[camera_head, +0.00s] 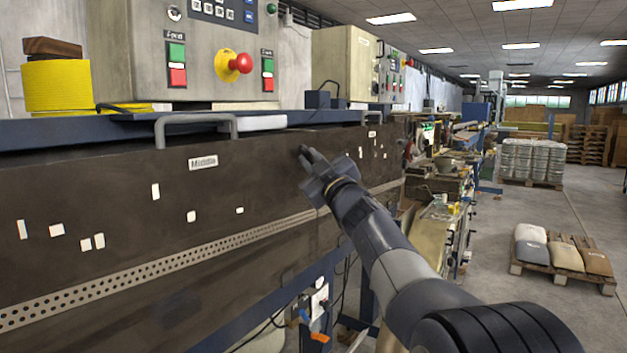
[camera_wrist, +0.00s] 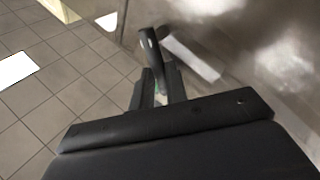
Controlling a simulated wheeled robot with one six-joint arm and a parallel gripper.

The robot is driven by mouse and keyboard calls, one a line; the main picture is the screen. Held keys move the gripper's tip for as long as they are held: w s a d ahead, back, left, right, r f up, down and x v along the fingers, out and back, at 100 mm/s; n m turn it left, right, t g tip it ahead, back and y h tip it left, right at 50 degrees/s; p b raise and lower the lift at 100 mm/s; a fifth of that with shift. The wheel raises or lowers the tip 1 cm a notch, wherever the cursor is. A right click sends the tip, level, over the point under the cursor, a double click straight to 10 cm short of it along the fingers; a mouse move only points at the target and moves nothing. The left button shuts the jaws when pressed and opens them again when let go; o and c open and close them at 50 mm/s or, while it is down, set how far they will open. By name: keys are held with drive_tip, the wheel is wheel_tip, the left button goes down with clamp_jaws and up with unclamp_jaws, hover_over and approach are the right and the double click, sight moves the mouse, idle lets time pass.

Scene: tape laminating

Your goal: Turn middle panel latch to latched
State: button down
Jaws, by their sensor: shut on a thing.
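The middle panel (camera_head: 120,210) is a dark brown cover with a white "Middle" label (camera_head: 203,162) and a grey bar handle (camera_head: 195,122) at its top edge. My gripper (camera_head: 308,160) is at the panel's upper right part, with its fingers against or very near its face. In the wrist view the latch (camera_wrist: 149,45) is a dark, slim lever with a rounded end. My gripper's fingers (camera_wrist: 157,88) are closed around its lower part, and the lever's end sticks out beyond them. In the head view my gripper largely hides the latch, so its turn angle is unclear.
Above the panel, a control box (camera_head: 200,50) carries a red emergency button (camera_head: 240,63). A yellow roll (camera_head: 55,85) stands on the blue ledge at left. More machinery (camera_head: 440,185) continues to the right. The aisle floor (camera_head: 490,290) is open, with a pallet of sacks (camera_head: 565,255) farther right.

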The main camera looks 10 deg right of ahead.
drive_tip(key=shift+a+f+n+g+y+b, duration=0.1)
drive_tip(key=shift+f+n+g+y+b, duration=0.45)
drive_tip(key=shift+n+y+b, duration=1.45)
drive_tip(key=shift+d+f+n+g+y+b, duration=0.1)
drive_tip(key=shift+f+n+g+y+b, duration=0.4)
drive_tip(key=shift+n+y, duration=1.7)
drive_tip(key=shift+a+f+n+g+y+b, duration=0.1)
drive_tip(key=shift+f+n+g+y+b, duration=0.8)
drive_tip(key=shift+n, duration=2.4)
drive_tip(key=shift+r+n, duration=0.3)
drive_tip(key=c, duration=1.4)
unclamp_jaws()
drive_tip(key=shift+s, duration=0.1)
drive_tip(key=shift+t, duration=0.25)
drive_tip(key=b+v, duration=0.2)
drive_tip(key=v, duration=0.8)
drive_tip(key=shift+s+d+f+b, duration=0.15)
drive_tip(key=shift+s+d+b, duration=0.1)
drive_tip(key=shift+b, duration=0.1)
drive_tip(key=shift+w, duration=0.1)
